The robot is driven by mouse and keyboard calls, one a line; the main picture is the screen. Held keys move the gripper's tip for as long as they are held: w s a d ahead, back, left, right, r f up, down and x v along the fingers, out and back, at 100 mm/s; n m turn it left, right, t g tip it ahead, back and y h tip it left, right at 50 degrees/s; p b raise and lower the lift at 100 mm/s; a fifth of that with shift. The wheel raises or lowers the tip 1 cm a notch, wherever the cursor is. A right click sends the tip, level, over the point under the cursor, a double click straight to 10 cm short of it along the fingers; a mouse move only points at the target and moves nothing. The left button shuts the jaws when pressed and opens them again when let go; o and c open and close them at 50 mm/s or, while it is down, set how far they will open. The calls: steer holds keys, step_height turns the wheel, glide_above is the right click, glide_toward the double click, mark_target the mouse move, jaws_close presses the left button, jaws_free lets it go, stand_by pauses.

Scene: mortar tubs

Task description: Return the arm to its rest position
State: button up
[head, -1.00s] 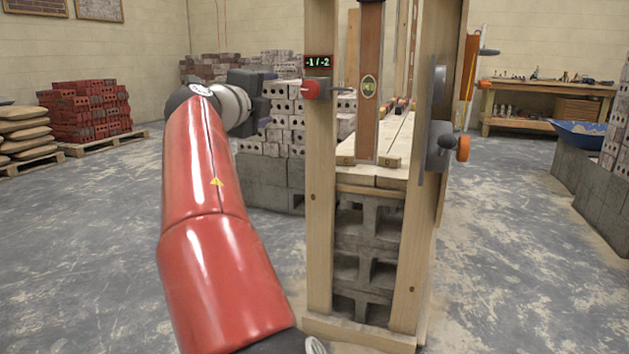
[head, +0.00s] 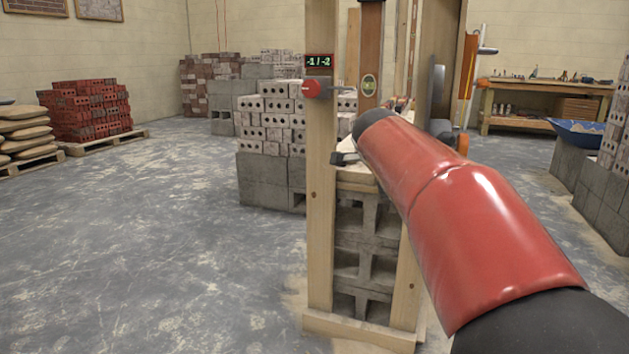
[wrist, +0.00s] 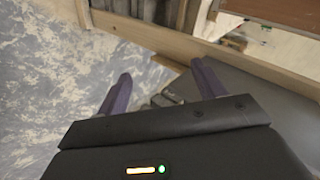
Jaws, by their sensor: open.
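My red arm reaches up from the lower right in the head view, in front of the right side of a wooden frame (head: 320,220). My gripper is mostly or wholly hidden behind the arm and frame there. In the wrist view my gripper (wrist: 162,85) shows two purple fingers standing wide apart. Nothing is held between them. Beyond the fingers are a wooden beam (wrist: 150,38) and the grey floor (wrist: 50,80). A dark grey surface fills the right of that view; I cannot tell what it is.
Concrete blocks (head: 362,252) are stacked inside the frame. Pale cored bricks (head: 270,120) stand on grey blocks behind it. Red bricks (head: 85,112) lie on a pallet at the far left. A workbench (head: 545,92) stands at the back right.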

steer(key=s+d+f+n+g+y, duration=0.3)
steer(key=s+f+n, duration=0.45)
steer(key=s, duration=0.65)
steer(key=s+a+f+n, duration=0.1)
steer(key=s+f+n, duration=0.3)
steer(key=s, duration=0.3)
steer(key=s+a+f+n+g+y, duration=0.1)
steer(key=s+f+n, duration=0.25)
steer(key=s, duration=0.35)
steer(key=s+a+f+n, duration=0.1)
steer(key=s+f+n, duration=0.2)
steer(key=s+f, duration=0.3)
step_height(320, 180, up, 14)
steer(key=p, duration=1.3)
steer(key=shift+s+a+r, duration=0.15)
steer(key=shift+s+r, duration=0.1)
